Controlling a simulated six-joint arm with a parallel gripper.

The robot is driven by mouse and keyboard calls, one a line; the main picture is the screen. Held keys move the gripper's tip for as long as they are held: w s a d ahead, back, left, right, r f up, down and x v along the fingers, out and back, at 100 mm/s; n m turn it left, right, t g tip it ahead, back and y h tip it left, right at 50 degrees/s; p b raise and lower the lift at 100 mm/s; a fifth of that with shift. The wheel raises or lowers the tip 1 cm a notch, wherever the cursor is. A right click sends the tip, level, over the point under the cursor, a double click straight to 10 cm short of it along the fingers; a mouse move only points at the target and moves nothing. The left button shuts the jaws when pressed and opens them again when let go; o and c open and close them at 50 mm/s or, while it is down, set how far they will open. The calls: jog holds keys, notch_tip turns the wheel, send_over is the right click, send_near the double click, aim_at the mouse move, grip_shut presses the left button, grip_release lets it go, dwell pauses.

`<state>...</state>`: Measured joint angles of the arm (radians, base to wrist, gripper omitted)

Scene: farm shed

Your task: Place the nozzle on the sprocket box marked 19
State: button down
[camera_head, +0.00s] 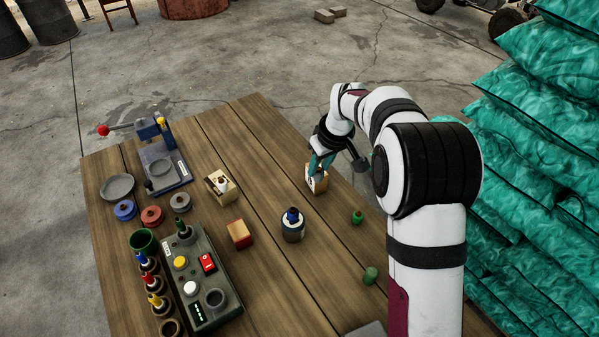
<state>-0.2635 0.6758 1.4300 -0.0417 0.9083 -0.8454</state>
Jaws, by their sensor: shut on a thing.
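My gripper (320,165), with teal fingers, is at the right middle of the table, pointing down at a small wooden box (317,186). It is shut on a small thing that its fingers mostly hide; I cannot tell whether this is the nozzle. The fingertips overlap the box's top, and I cannot tell whether they touch it. No number 19 is legible on either box.
A grey control box (205,290) and a row of cups with coloured bottles (154,300) stand at the front left. A press (163,160) is at the back left. A blue-topped jar (292,228), a red-topped block (239,234) and green pieces (357,217) stand around mid-table.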

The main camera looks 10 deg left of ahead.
jog(key=w+d+r+m+h, duration=0.1)
jog(key=w+d+r+m, duration=0.4)
jog(key=d, duration=0.4)
jog(key=shift+n+t, duration=0.4)
jog(key=shift+n, duration=0.1)
jog(key=shift+w+a+f, duration=0.45)
jog(key=shift+a+f, duration=1.1)
jog(key=shift+a, duration=0.2)
jog(key=shift+w+a+f, duration=0.4)
jog(key=shift+a+f, duration=1.15)
jog(key=shift+a, duration=0.2)
jog(key=shift+w+a+f, duration=0.45)
jog(key=shift+a+f, duration=1.1)
jog(key=shift+a, duration=0.2)
jog(key=shift+f, duration=0.1)
jog(key=c, duration=0.6)
grip_release()
